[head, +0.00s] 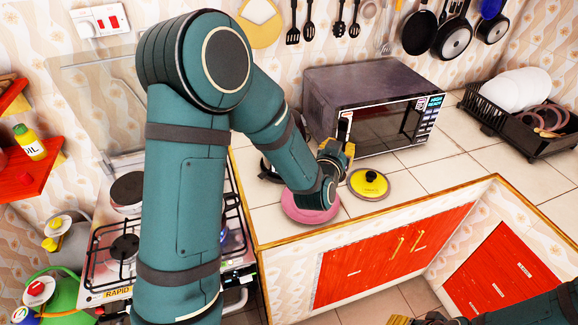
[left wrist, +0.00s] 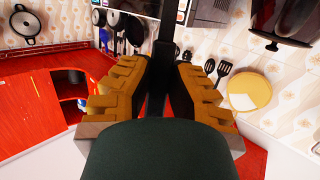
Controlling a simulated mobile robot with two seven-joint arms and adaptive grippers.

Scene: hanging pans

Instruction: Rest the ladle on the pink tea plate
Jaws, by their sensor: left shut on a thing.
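The pink tea plate (head: 300,212) lies on the tiled counter near its front edge, partly covered by my left wrist. My left gripper (head: 340,160) is above the counter just past the plate, in front of the microwave. It is shut on the ladle, whose black handle (head: 343,127) rises upright above the fingers. In the left wrist view the dark handle (left wrist: 163,55) stands between the two yellow-brown fingers. The ladle's bowl is hidden, so I cannot tell whether it touches the plate. My right gripper (head: 418,320) shows only partly at the bottom edge.
A yellow lid with a black knob (head: 370,183) lies right of the plate. A microwave (head: 375,105) stands behind. A dark object (head: 268,171) is partly hidden behind my left arm. A gas stove (head: 125,245) is at left and a dish rack (head: 520,130) at far right.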

